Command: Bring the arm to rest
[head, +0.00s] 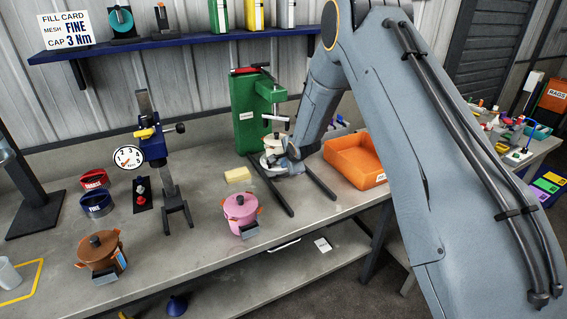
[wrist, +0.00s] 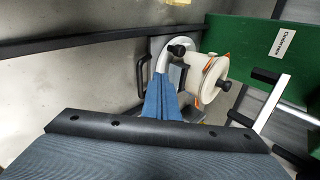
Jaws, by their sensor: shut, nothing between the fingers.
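My grey-blue arm reaches from the right of the head view down to the bench. My gripper (head: 291,151) is at the green machine (head: 250,112), close beside a cream pot (head: 272,145). In the wrist view the blue fingers (wrist: 161,84) are together with nothing between them. The cream pot (wrist: 203,76), with orange marks and a dark knob, lies just right of the fingertips in that view. I cannot tell whether the fingers touch it or the pale curved part beside it.
An orange tray (head: 355,160) is right of my gripper. A pink pot (head: 241,209), a brown pot (head: 102,252), a yellow sponge (head: 238,174) and a blue stand (head: 155,150) are on the bench (head: 190,240). A blue shelf (head: 180,43) runs along the wall above.

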